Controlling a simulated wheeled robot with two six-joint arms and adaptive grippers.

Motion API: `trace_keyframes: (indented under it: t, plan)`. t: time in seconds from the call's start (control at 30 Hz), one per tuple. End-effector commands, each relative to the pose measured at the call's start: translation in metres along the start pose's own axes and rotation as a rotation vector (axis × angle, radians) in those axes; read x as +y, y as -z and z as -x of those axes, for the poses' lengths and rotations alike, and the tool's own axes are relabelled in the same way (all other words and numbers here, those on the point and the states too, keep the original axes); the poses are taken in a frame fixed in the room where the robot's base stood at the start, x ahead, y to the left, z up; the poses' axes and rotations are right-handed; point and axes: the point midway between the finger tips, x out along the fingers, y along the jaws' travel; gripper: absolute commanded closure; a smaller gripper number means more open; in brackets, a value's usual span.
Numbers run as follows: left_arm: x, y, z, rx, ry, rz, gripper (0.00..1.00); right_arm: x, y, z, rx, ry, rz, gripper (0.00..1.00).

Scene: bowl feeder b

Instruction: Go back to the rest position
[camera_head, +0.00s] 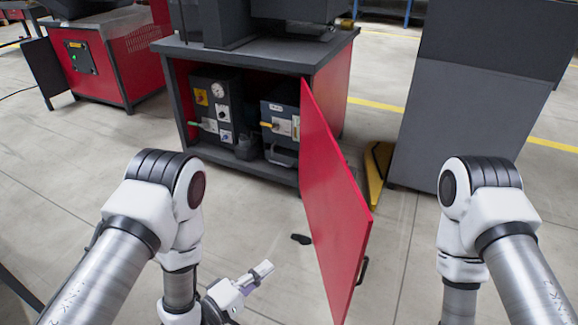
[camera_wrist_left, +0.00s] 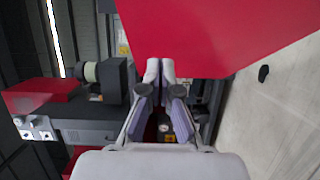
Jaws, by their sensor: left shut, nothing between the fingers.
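My left gripper (camera_head: 262,271) is low in front of the cabinet, to the left of the open red door (camera_head: 332,205). Its fingers are shut with nothing between them. The left wrist view also shows the shut fingertips (camera_wrist_left: 160,68), with the red door panel (camera_wrist_left: 215,35) filling the top beyond them. I cannot tell how far the fingertips are from the door. My right arm comes in at the right side of the head view, but its gripper is out of the picture.
The grey-topped red cabinet (camera_head: 345,92) stands open with control units (camera_head: 213,105) inside. A tall grey cabinet (camera_head: 470,90) stands at the right, with a yellow part (camera_head: 376,170) beside it. A small black item (camera_head: 301,239) lies on the floor.

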Motion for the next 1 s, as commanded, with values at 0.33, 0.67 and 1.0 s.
trace_keyframes:
  t: [0.33,0.67,1.0]
  plan:
    - [-0.150,0.038,0.177,0.054,1.061,-0.401,1.00,0.000,0.000,0.000,0.000,0.000,0.001,0.60]
    - [-0.151,-0.017,0.288,-0.607,1.466,-0.631,1.00,0.000,-0.001,0.023,-0.001,0.000,0.001,0.60]
    - [-0.029,-0.018,0.289,-0.599,1.464,-0.630,1.00,-0.001,0.000,0.145,0.000,0.000,0.000,0.60]
